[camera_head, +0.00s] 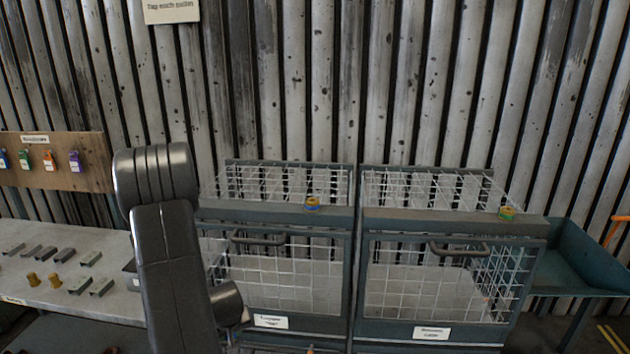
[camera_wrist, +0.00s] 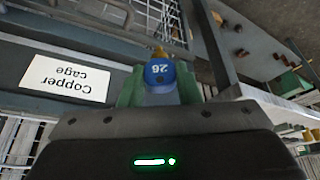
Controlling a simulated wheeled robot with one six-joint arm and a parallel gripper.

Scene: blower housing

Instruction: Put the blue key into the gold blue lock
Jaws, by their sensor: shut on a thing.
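The blue key (camera_wrist: 160,74) is in the wrist view, a blue round head marked 26 with a gold-coloured tip beyond it. My gripper (camera_wrist: 160,88) is shut on it between green fingers. The gold blue lock (camera_head: 312,202) sits on the top front bar of the left cage in the head view. My dark arm stands left of that lock in the head view; my gripper and the key are not clearly visible there. The lock is not clearly seen in the wrist view.
The left cage (camera_head: 275,212) bears a "Copper cage" label (camera_wrist: 66,79). The right cage (camera_head: 450,222) carries a gold and green lock (camera_head: 506,212). At left are a board (camera_head: 100,176) with coloured tags and a table (camera_head: 110,262) with metal parts. A blue-green tray (camera_head: 590,275) stands at right.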

